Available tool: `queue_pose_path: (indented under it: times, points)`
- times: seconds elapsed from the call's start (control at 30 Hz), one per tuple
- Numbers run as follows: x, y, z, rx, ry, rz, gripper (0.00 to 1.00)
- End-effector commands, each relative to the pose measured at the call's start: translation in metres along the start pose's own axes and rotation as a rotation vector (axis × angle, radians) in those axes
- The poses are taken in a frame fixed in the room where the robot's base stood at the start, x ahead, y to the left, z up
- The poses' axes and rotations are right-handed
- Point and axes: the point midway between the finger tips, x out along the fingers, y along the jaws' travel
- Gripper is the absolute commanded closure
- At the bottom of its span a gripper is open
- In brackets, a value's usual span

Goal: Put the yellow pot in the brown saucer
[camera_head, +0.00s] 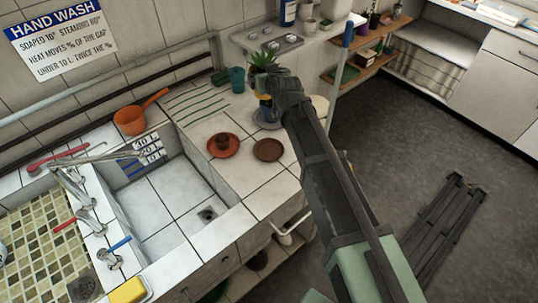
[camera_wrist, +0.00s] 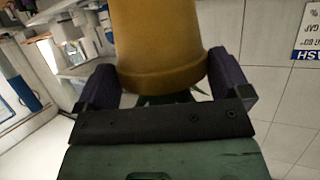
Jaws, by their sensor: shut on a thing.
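My gripper (camera_head: 266,98) is shut on the yellow pot (camera_head: 262,97), which holds a spiky green plant (camera_head: 264,61). In the wrist view the yellow pot (camera_wrist: 170,45) sits between the two purple finger pads (camera_wrist: 165,80), with bits of green leaf showing past its rim. In the head view the pot is mostly hidden by my wrist. It appears over or near a grey round dish (camera_head: 267,120); I cannot tell whether they touch. The brown saucer (camera_head: 268,149) lies empty on the tiled counter, nearer the camera than the pot.
A teal cup (camera_head: 237,79) stands left of the plant.

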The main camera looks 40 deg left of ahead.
Motion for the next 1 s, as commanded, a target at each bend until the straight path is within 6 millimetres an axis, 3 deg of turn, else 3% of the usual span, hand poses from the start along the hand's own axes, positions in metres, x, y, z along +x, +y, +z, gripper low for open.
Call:
queue_pose_path:
  times: [0.03,0.13,0.3,0.47,0.57,0.9,1.0]
  points:
    - [-0.021,-0.003,0.021,0.000,0.001,-0.001,0.61]
    - [-0.048,-0.006,0.034,-0.001,0.001,-0.001,0.61]
    - [-0.064,-0.007,0.038,0.000,0.002,-0.001,0.61]
    - [-0.058,-0.007,0.047,0.001,0.002,-0.001,0.61]
    - [-0.049,-0.007,0.070,0.001,0.002,-0.001,0.61]
    - [-0.005,-0.008,0.174,0.001,0.002,-0.001,0.61]
    - [0.000,-0.008,0.187,0.001,0.002,-0.001,0.61]
